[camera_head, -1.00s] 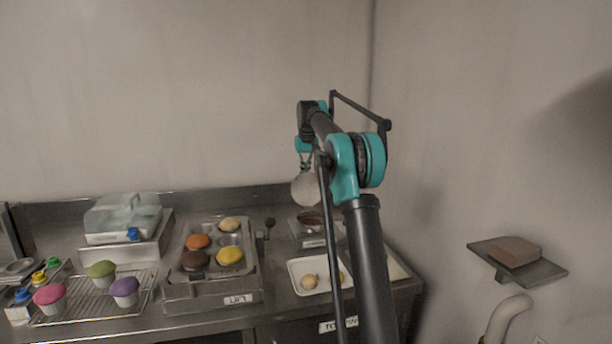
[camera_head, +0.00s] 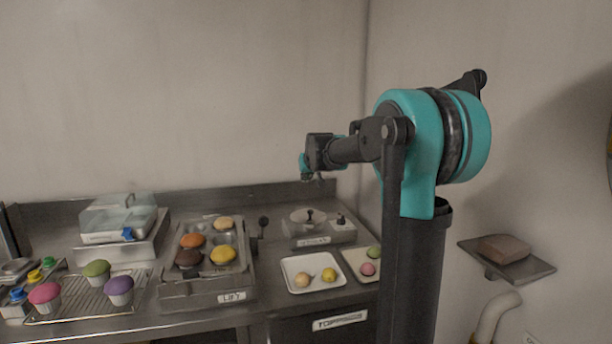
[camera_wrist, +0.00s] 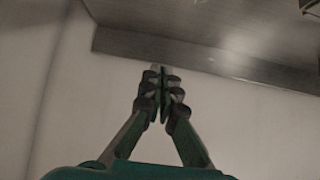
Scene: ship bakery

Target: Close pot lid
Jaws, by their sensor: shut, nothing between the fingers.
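The pot (camera_head: 298,227) sits in a metal unit at the back of the counter, right of the muffin tray. The pale round lid (camera_head: 299,214) with a dark knob lies over its top and looks level; whether it is fully seated is too small to tell. My gripper (camera_head: 305,177) is above and behind the pot, apart from the lid. In the wrist view my gripper (camera_wrist: 160,75) has its fingertips together with nothing between them. The pot and lid do not show clearly there.
A white tray (camera_head: 291,287) with two small buns stands in front of the pot. A second pale tray (camera_head: 350,258) with a green and a pink bun is right of it. The muffin lift (camera_head: 205,291) is left. A wall shelf (camera_head: 537,270) is at the right.

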